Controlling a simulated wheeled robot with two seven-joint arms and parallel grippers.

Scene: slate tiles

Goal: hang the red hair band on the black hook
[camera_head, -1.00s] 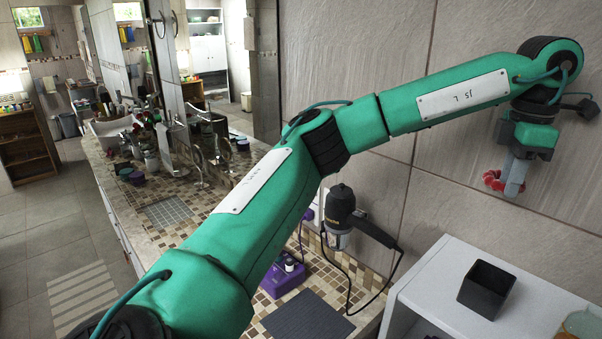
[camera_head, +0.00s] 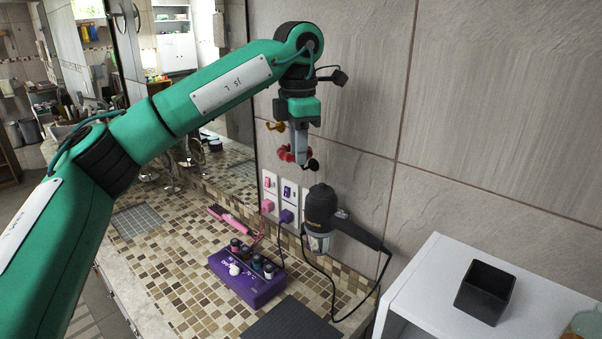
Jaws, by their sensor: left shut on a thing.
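The red hair band (camera_head: 287,154) is a small scrunched ring held at the fingertips of my left gripper (camera_head: 301,160), which points down near the tiled wall. The gripper is shut on it and its fingers cover part of the band. The black hook (camera_head: 312,165) shows on the wall just right of and slightly below the fingertips. The band appears on the left side of the fingers; whether it touches the hook I cannot tell. My right gripper is out of view.
An orange-yellow hook (camera_head: 275,126) is on the wall up and left. Below are wall sockets (camera_head: 269,185), a black hair dryer (camera_head: 322,207) with a cord, a purple box (camera_head: 247,279) with bottles and a pink styling iron (camera_head: 232,220). A black cup (camera_head: 485,291) stands on a white cabinet (camera_head: 437,262).

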